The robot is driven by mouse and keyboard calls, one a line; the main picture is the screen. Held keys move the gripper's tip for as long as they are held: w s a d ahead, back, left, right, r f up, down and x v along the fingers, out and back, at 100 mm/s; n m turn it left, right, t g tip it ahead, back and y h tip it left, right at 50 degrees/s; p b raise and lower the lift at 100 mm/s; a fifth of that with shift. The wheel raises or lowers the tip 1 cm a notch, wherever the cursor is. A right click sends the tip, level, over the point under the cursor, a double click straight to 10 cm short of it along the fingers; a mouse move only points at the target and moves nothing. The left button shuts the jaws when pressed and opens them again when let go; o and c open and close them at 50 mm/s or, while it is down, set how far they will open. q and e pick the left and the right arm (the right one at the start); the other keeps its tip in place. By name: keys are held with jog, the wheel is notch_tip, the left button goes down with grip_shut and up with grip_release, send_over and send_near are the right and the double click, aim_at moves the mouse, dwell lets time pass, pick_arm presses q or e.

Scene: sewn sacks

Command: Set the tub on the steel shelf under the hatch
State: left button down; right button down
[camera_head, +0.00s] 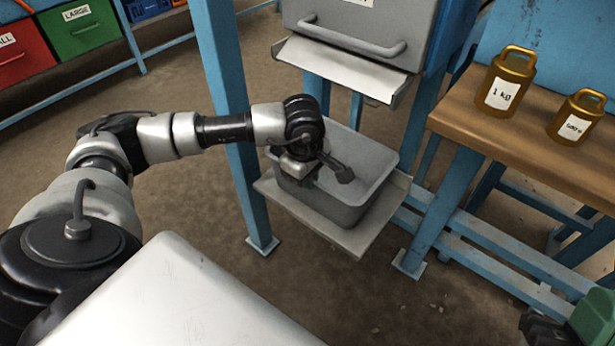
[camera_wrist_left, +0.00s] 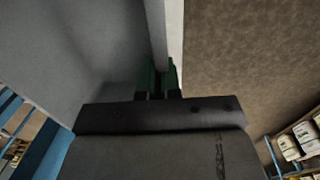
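The grey tub (camera_head: 345,213) sits upright on the steel shelf (camera_head: 345,240), under the hatch (camera_head: 350,30) with its bar handle and sloping lip. The shelf shows around the tub's front and right side. My left gripper (camera_head: 308,180) is at the tub's left part, pointing down. In the left wrist view, the green fingers (camera_wrist_left: 158,78) stand on either side of the tub's thin wall (camera_wrist_left: 157,35) and look shut on it.
Blue posts (camera_head: 232,120) frame the shelf closely. A wooden bench (camera_head: 550,150) at right carries two brass weights, 1 KG (camera_head: 503,92) and a smaller one (camera_head: 577,118). Red (camera_head: 22,50) and green (camera_head: 80,28) bins stand at back left. The floor in front is clear.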

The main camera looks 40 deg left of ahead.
pick_arm(q)
jog(key=c, duration=1.3)
grip_release()
jog(key=shift+c, duration=0.2)
